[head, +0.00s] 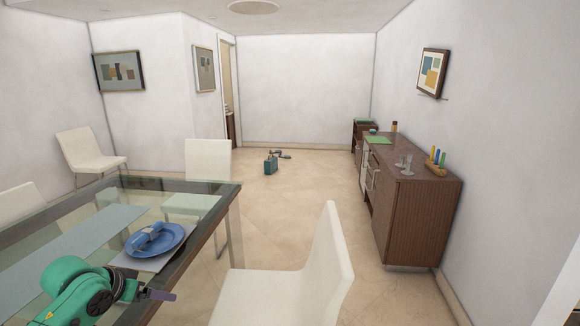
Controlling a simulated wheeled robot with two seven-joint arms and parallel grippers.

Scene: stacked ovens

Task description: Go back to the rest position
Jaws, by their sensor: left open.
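My left gripper (157,295) is at the lower left, at the end of my green arm, beside the near edge of the glass table. It is open, and I see nothing between its fingers. A blue plate (172,246) with a blue item (150,235) on it lies on the table just beyond the gripper, apart from it. My right gripper is not in view.
The glass table (215,186) fills the left. A white chair (318,265) stands in front at the middle. A wooden sideboard (418,215) stands along the right wall. A teal object (271,166) sits on the floor further back. The floor between is clear.

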